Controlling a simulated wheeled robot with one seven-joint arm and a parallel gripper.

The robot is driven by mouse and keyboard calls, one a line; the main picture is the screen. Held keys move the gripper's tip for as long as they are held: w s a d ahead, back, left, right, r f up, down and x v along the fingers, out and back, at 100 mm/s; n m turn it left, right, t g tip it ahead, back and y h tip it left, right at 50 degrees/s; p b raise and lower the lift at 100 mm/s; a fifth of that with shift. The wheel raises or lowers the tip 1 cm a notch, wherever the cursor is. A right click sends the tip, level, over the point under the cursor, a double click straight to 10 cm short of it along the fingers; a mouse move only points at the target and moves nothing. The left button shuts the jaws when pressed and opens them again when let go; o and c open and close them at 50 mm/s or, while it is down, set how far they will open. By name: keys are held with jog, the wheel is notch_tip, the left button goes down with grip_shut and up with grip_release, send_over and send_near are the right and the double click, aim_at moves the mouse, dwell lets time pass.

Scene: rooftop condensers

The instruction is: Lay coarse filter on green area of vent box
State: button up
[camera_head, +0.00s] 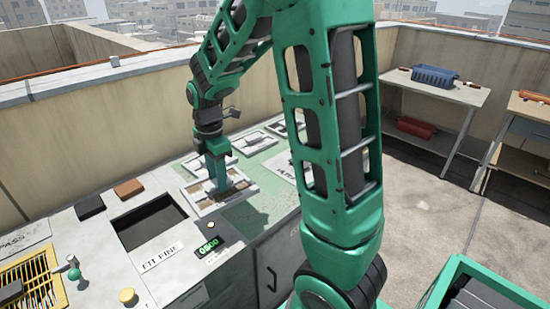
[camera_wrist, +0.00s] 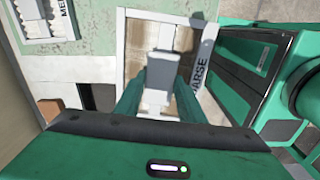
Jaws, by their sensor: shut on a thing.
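The coarse filter (camera_wrist: 133,52) has a white frame, a brownish panel and a label ending in "ARSE" in the wrist view. It also shows under my gripper in the head view (camera_head: 206,208). My gripper (camera_head: 219,184) points down and is shut on the grey handle in the filter's middle; its green fingers (camera_wrist: 158,103) flank the handle. I cannot tell whether the filter touches the top of the vent box (camera_head: 178,262). A worn green area (camera_head: 252,212) shows on that top beside the filter, partly hidden behind my arm.
A filter marked "MED" (camera_wrist: 45,22) lies beside the coarse one. Other framed filters (camera_head: 254,143) lie farther back. A wall stands behind.

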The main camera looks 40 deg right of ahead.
jog(key=shift+s+d+f+n, duration=0.1)
jog(key=shift+s+d+n, duration=0.05)
jog(key=shift+s+n, duration=0.3)
jog(key=shift+w+d+f, duration=0.15)
jog(key=shift+d+f, duration=1.65)
jog(key=shift+d, duration=0.1)
jog(key=shift+w+d+f, duration=0.2)
jog(key=shift+d+f, duration=1.65)
jog(key=shift+d, duration=0.05)
jog(key=shift+w+d+f, duration=0.15)
jog(key=shift+d+f, duration=1.65)
jog(key=shift+d, duration=0.1)
jog(key=shift+f, duration=0.1)
jog(key=o, duration=1.2)
